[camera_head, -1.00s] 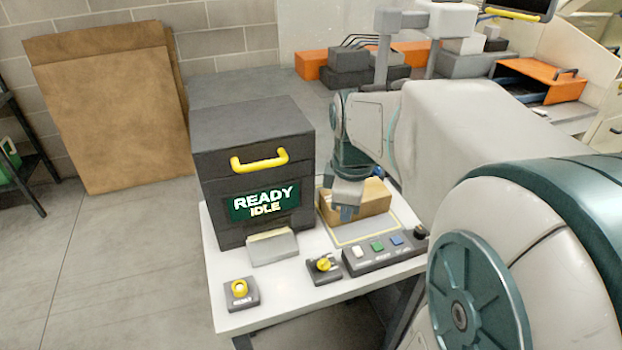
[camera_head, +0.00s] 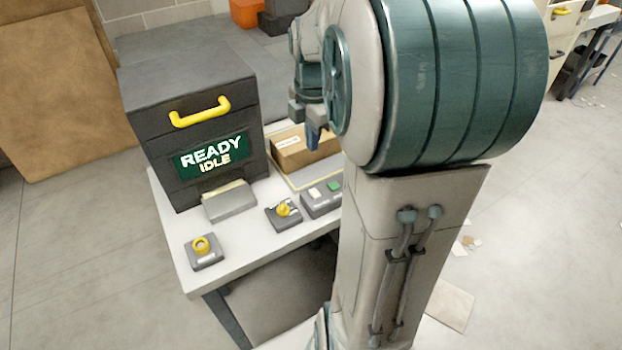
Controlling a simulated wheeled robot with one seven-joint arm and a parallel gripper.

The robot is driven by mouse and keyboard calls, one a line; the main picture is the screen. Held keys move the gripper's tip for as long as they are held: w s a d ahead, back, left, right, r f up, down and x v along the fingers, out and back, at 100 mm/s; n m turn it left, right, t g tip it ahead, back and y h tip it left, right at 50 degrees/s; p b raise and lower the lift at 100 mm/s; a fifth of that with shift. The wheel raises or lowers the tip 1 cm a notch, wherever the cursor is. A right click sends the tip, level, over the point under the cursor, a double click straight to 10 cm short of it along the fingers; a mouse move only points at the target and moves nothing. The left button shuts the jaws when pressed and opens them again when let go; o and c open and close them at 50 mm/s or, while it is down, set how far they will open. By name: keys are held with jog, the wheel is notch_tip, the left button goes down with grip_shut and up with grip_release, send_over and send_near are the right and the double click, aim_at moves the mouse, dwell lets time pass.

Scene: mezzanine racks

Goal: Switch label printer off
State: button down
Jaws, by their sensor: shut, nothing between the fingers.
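The label printer (camera_head: 165,145) is a dark grey box with a yellow handle on the left of a white table. Its green screen (camera_head: 212,156) reads "READY IDLE". Two small grey control boxes stand before it: one with a round yellow button (camera_head: 202,246) at the front left corner, one with a yellow knob (camera_head: 283,210) further right. A grey button panel (camera_head: 318,203) shows a white and a green button; my arm hides its right part. My gripper (camera_head: 314,139) is shut and empty, above the table by the cardboard box, right of the printer.
The cardboard box (camera_head: 303,152) lies on a yellow-edged pad (camera_head: 285,180) behind the button panel. The white table top (camera_head: 240,247) is bare between the two control boxes. Large brown boards (camera_head: 52,90) lean at the left wall. Scraps lie on the floor at right.

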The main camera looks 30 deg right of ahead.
aim_at(312, 189)
jog(key=f, duration=1.3)
jog(key=shift+w, duration=0.2)
jog(key=shift+d+p, duration=0.1)
jog(key=shift+p, duration=0.2)
